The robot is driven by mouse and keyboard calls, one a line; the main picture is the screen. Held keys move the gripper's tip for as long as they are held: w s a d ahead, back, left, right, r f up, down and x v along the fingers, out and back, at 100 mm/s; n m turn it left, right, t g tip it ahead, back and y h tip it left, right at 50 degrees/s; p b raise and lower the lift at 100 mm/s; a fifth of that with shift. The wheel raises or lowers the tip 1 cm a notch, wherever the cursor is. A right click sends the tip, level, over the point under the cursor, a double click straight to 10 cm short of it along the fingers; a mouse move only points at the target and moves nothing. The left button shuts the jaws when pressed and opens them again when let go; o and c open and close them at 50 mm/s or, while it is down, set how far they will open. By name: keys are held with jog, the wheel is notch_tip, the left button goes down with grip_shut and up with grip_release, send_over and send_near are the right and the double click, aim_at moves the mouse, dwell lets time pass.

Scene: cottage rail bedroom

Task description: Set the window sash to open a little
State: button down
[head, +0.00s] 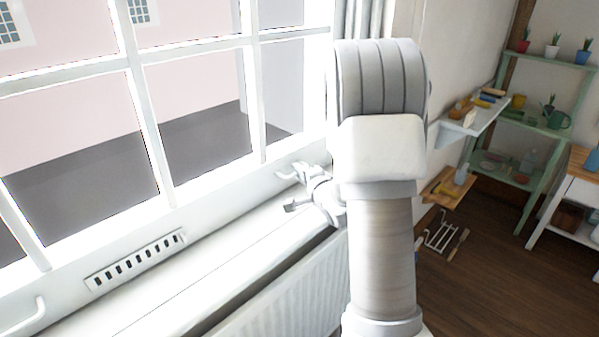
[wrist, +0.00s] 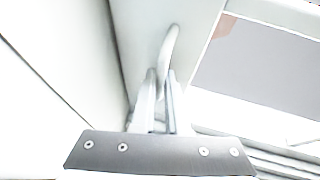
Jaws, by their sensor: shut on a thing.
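The white window sash (head: 148,122), with several panes, fills the left of the head view. Its bottom rail lies close to the sill; I cannot make out a gap between them. A white curved handle (head: 284,176) sits on the rail's right end, and a second handle (head: 24,318) is at the lower left. My gripper (head: 301,172) is at the right handle. In the wrist view my gripper (wrist: 160,92) has its narrow fingers shut on that handle (wrist: 171,45), which rises beyond the fingertips. The exact contact is washed out by glare.
A slotted vent (head: 136,260) is on the rail between the handles. The white sill (head: 175,285) is bare, with a radiator (head: 290,292) below it. A wall shelf (head: 474,122) and a green rack (head: 505,165) with pots stand at right. Wooden floor there is partly clear.

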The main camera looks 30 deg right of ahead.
notch_tip(320, 180, up, 11)
jog(key=p, duration=0.6)
jog(key=shift+f+p, duration=0.15)
jog(key=shift+p, duration=0.2)
jog(key=shift+w, duration=0.1)
jog(key=c, duration=1)
grip_release()
jog(key=shift+f, duration=0.15)
jog(key=shift+o, duration=0.4)
jog(key=shift+f, duration=0.1)
